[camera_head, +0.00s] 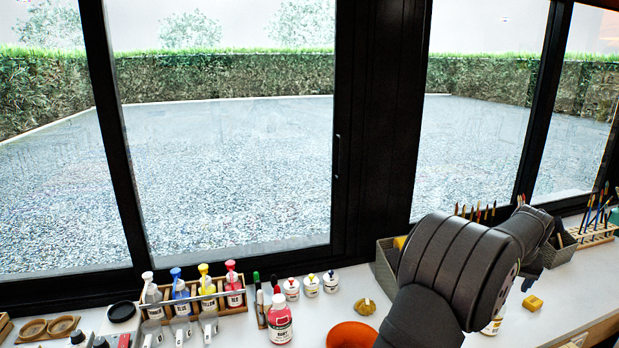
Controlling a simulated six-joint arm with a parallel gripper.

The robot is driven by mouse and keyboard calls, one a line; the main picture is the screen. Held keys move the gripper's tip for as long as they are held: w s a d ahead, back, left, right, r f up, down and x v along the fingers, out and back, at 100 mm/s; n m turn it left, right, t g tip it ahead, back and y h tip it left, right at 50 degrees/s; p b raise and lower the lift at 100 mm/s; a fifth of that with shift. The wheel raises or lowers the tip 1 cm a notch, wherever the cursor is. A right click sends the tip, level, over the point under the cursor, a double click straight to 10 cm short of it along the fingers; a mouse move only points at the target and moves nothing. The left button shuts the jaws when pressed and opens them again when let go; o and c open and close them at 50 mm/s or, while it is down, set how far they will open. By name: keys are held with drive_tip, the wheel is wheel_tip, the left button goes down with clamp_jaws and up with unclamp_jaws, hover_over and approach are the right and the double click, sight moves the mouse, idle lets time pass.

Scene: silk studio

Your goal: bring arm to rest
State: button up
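My dark arm (455,272) rises from the bottom edge at the right and bends over the bench. Its far part (530,232) reaches right and slopes down toward the bench top. My gripper's fingers cannot be made out clearly; the arm's links cover most of that end. I cannot tell whether the gripper is open or shut or whether it holds anything.
A rack of colored bottles (195,298), a red-labelled bottle (280,320) and small white jars (311,285) stand left of my arm. An orange bowl (350,335) is close beside it. Windows stand behind.

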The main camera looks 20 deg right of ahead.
drive_tip(key=x, duration=1)
drive_tip(key=shift+w+f, duration=0.1)
drive_tip(key=shift+f, duration=0.25)
wheel_tip(320, 180, up, 5)
drive_tip(key=shift+d+f, duration=0.1)
drive_tip(key=s+r, duration=0.7)
drive_tip(key=s, duration=0.5)
wheel_tip(320, 180, up, 10)
drive_tip(key=w+a+n, duration=0.2)
drive_tip(key=w+a, duration=0.8)
drive_tip(key=w, duration=0.3)
drive_tip(key=w+a+n+y, duration=0.1)
drive_tip(key=w+a+n, duration=0.1)
drive_tip(key=w+a, duration=0.7)
drive_tip(key=w, duration=0.4)
drive_tip(key=shift+w+a+r+t, duration=0.3)
drive_tip(key=shift+w+a+t, duration=0.1)
